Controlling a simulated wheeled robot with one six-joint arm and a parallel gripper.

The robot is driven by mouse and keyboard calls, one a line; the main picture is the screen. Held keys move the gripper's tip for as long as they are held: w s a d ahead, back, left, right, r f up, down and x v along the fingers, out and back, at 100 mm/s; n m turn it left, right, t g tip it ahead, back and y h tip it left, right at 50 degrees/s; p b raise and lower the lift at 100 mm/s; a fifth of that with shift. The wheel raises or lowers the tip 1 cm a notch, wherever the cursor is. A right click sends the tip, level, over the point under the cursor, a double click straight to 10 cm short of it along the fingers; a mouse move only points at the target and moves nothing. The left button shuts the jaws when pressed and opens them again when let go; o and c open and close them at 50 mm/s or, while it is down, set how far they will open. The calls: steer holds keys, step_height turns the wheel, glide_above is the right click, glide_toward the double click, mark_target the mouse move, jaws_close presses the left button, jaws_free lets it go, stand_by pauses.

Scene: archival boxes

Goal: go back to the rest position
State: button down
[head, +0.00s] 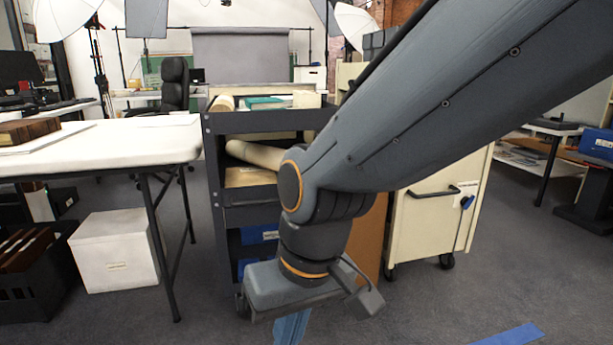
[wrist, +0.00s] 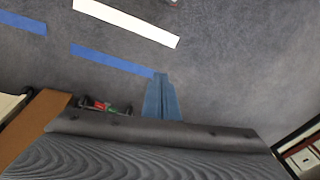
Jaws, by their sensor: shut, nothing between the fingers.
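My gripper (head: 290,330) points down at the bottom of the head view, with its blue fingers partly cut off by the frame edge. In the wrist view my gripper (wrist: 161,78) shows as two blue fingers lying together above the grey carpet. It is shut and holds nothing. My arm crosses the head view from the upper right and hides part of the dark shelf cart (head: 215,180) and the cream cabinet (head: 432,215).
A white table (head: 100,150) stands at the left, with a white box (head: 112,262) and a dark crate (head: 40,300) below. Blue tape (head: 510,335) marks the carpet at the lower right. Blue tape (wrist: 110,59) and a white strip (wrist: 125,22) lie on the floor. Open floor shows at the right.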

steer(key=s+d+r, duration=0.2)
steer(key=s, duration=0.3)
steer(key=d+r+m+h+p, duration=0.1)
steer(key=d+r+m+p, duration=0.2)
steer(key=d+r+p, duration=0.7)
steer(key=d+r+m+h+p, duration=0.1)
steer(key=d+r+p, duration=0.9)
steer(key=p, duration=1.6)
step_height(320, 180, up, 6)
steer(key=shift+w+f+m+g, duration=0.15)
steer(key=shift+m+g, duration=0.25)
steer(key=shift+m, duration=0.5)
steer(key=shift+d, duration=0.1)
